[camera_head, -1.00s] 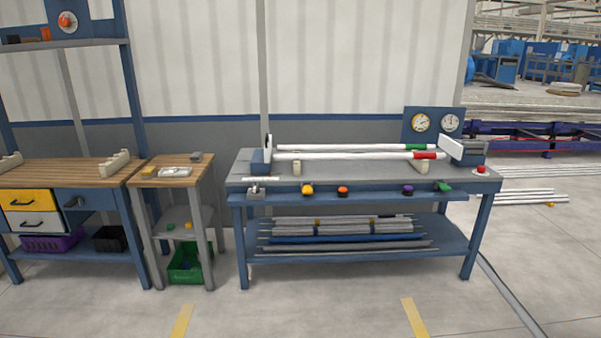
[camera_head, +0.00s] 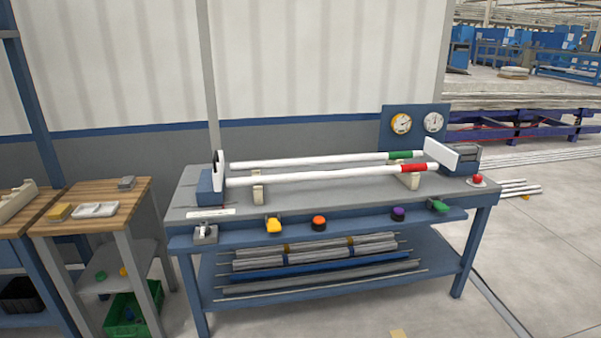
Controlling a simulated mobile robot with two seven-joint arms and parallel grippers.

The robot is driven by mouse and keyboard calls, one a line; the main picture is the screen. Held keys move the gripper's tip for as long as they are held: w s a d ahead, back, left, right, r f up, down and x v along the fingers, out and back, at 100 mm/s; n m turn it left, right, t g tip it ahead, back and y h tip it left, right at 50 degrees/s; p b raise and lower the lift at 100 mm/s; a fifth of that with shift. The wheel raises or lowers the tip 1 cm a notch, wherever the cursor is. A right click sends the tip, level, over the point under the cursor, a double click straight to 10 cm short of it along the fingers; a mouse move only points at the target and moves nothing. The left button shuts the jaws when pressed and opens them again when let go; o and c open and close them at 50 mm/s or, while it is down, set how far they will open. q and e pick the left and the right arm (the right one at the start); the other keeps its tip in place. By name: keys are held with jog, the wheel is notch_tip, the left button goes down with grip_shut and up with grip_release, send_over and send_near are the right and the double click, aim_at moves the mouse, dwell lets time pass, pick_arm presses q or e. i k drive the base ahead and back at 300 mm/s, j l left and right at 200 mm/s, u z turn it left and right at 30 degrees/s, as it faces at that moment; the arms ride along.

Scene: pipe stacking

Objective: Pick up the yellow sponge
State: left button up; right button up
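A small yellow block that looks like the sponge (camera_head: 58,211) lies on the wooden top of the small side table (camera_head: 132,202) at the left. It sits just left of a white tray (camera_head: 95,210), near the table's left edge. Neither of my grippers shows in the head view, so their state is hidden.
A grey workbench (camera_head: 290,201) with two long white pipes (camera_head: 300,161) stands at centre. Its front ledge carries several coloured knobs. A grey block (camera_head: 126,183) lies behind the tray. A green crate (camera_head: 124,318) is under the side table.

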aim_at(59, 213)
jog(key=i+j+z, duration=0.15)
jog(key=i, duration=0.2)
jog(key=u, duration=1.65)
jog(key=i, duration=0.1)
